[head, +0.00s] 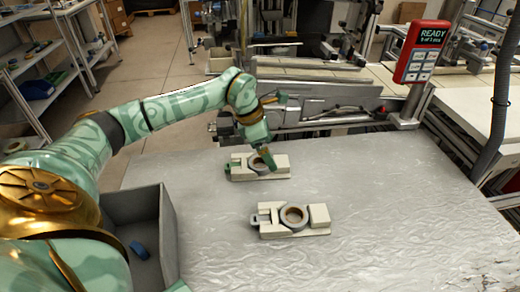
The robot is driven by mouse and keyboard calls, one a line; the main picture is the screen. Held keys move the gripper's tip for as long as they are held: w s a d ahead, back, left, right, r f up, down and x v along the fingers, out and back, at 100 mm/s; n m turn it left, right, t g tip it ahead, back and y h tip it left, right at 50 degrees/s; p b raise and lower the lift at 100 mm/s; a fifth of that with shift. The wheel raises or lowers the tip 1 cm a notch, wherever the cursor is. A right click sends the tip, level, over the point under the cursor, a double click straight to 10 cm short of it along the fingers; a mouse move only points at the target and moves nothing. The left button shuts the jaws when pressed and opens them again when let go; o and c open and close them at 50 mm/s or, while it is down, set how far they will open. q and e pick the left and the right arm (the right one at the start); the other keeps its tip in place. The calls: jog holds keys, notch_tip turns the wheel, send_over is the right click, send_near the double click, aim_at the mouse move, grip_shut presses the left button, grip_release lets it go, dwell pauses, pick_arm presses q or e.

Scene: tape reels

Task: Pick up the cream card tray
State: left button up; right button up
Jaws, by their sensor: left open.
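Two cream card trays lie on the grey, wrinkled table top (400,200). The far cream card tray (281,172) carries a ring-shaped reel and has a small green part at its left end. My right gripper is not in view.
A grey open bin (169,240) with a blue piece (139,250) inside stands at the table's left. A metal machine rail (320,105) runs behind the trays. A red "READY" panel (421,52) stands on a post at the back right. The table's right side is clear.

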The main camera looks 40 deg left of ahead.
aim_at(277, 161)
pick_arm(q)
jog(key=x, duration=0.1)
jog(key=b+x, duration=0.1)
jog(key=x, duration=0.1)
jog(key=b+x, duration=0.1)
jog(key=x, duration=0.1)
jog(key=shift+d+f, duration=0.15)
jog(key=shift+d, duration=0.15)
jog(key=shift+c, duration=0.9)
jog(key=c, duration=1)
jog(key=shift+o, duration=0.2)
